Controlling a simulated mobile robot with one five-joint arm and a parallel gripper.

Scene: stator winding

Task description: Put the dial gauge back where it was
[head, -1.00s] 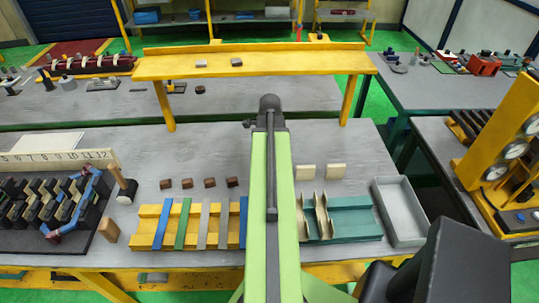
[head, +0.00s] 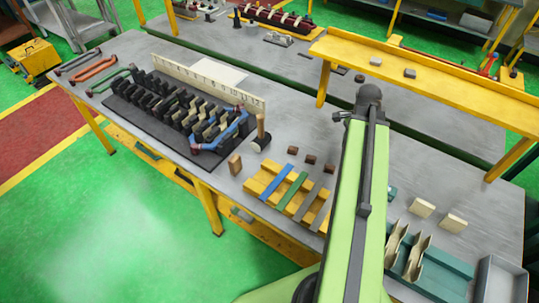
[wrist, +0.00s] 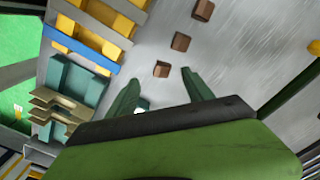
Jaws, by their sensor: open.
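I cannot make out a dial gauge in either current view. My gripper (wrist: 159,77) shows in the wrist view with its two green fingers apart, and no held object can be made out between them. It points toward the grey bench top near small brown blocks (wrist: 181,42). In the head view my arm reaches up the picture over the bench, and the fingers cannot be made out there.
Yellow rack (head: 262,185), teal fixture (head: 440,267) and grey tray (head: 500,280) stand nearer. A yellow raised shelf (head: 440,80) spans behind.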

